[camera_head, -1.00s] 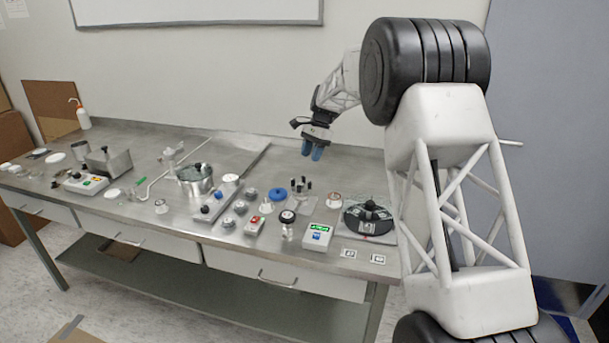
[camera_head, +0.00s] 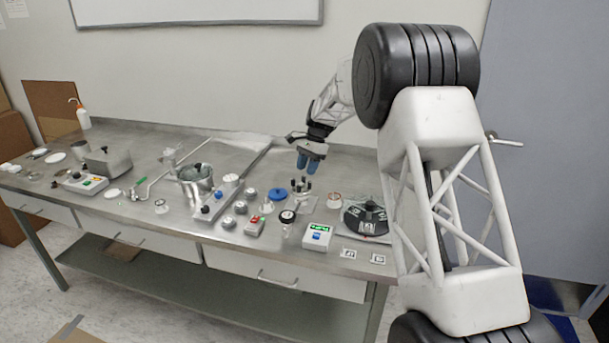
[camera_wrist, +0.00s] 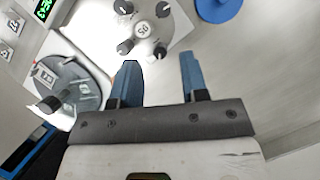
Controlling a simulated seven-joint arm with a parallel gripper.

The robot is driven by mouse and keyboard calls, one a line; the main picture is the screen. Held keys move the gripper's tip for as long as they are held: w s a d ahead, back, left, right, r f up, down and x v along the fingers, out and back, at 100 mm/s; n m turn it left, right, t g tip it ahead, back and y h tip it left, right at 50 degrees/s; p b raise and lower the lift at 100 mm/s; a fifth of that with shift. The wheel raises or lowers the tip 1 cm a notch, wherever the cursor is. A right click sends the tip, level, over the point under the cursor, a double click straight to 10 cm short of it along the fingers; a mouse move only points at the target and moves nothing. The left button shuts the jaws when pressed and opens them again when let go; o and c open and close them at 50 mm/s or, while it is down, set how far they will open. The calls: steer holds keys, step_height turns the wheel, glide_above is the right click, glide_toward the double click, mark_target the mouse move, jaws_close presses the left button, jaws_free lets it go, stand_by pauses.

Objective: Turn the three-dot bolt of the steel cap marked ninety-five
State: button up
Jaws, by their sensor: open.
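A pale round cap (camera_wrist: 166,30) with several black upright bolts around its face shows at the top of the wrist view. Its centre label looks like 50 or 56, perhaps another number upside down. The dots on the bolts are too small to read. In the head view the cap (camera_head: 303,205) stands near the right part of the bench, its bolts close below my fingers. My gripper (camera_head: 309,163) is open and empty above it, blue fingers pointing down. In the wrist view my gripper (camera_wrist: 158,62) has its fingertips apart, near the cap's lower edge.
A blue disc (camera_head: 279,193) lies just left of the cap. A dark round device (camera_head: 366,218) stands to the right. A box with a green display (camera_head: 317,236) is in front. Several knobs and a steel pot (camera_head: 196,180) stand left. The bench behind is mostly clear.

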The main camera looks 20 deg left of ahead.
mark_target(304, 176)
steer(key=shift+x, duration=1.45)
jaws_close()
steer(key=shift+n, duration=0.4)
steer(key=n+h, duration=0.1)
steer(key=n, duration=0.2)
steer(key=shift+a+g+h, duration=0.1)
steer(key=shift+g+h, duration=0.2)
steer(key=shift+n+h, duration=0.7)
steer(key=shift+n, duration=1.3)
jaws_free()
